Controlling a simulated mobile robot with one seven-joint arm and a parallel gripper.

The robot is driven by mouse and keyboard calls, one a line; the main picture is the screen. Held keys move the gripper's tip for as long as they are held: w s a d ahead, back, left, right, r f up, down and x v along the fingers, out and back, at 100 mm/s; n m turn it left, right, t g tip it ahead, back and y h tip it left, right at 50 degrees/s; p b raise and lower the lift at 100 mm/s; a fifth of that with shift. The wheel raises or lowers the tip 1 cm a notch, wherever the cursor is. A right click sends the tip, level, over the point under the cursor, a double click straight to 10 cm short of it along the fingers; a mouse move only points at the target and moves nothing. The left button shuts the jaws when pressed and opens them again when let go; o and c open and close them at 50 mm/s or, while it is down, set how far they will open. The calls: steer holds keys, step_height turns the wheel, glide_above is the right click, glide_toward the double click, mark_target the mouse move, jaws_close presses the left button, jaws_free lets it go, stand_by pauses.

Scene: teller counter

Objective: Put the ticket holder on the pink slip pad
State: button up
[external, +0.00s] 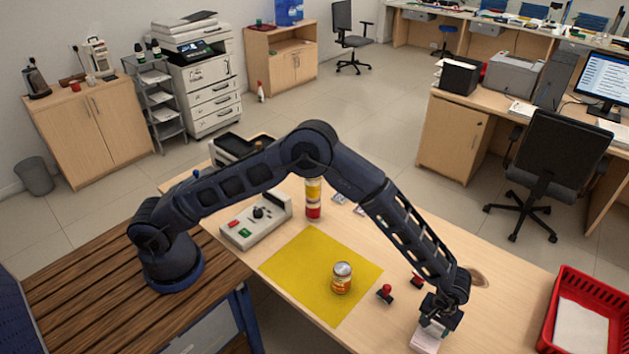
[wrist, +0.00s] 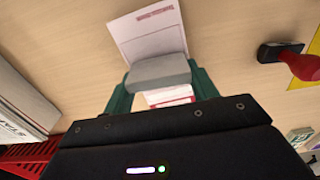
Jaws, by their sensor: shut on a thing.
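The ticket holder, a grey block with a rounded edge (wrist: 158,73), is between the green fingers of my gripper (wrist: 160,88) in the wrist view. The pink slip pad (wrist: 148,38) lies behind and below it, a pale pink sheet with red printing, partly covered by the holder. In the external view my gripper (external: 436,322) is low at the front right of the counter, shut on the pale holder (external: 432,328). The pad (external: 424,343) shows just below it. I cannot tell whether the holder touches the pad.
Two red-handled stamps (external: 385,292) (external: 417,281) stand left of my gripper. A can (external: 342,277) stands on a yellow mat (external: 300,262). A red basket (external: 560,312) is at the right. A control box (external: 256,220) and stacked cans (external: 313,198) are farther back.

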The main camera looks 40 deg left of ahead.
steer(key=shift+f, duration=0.1)
steer(key=o, duration=1)
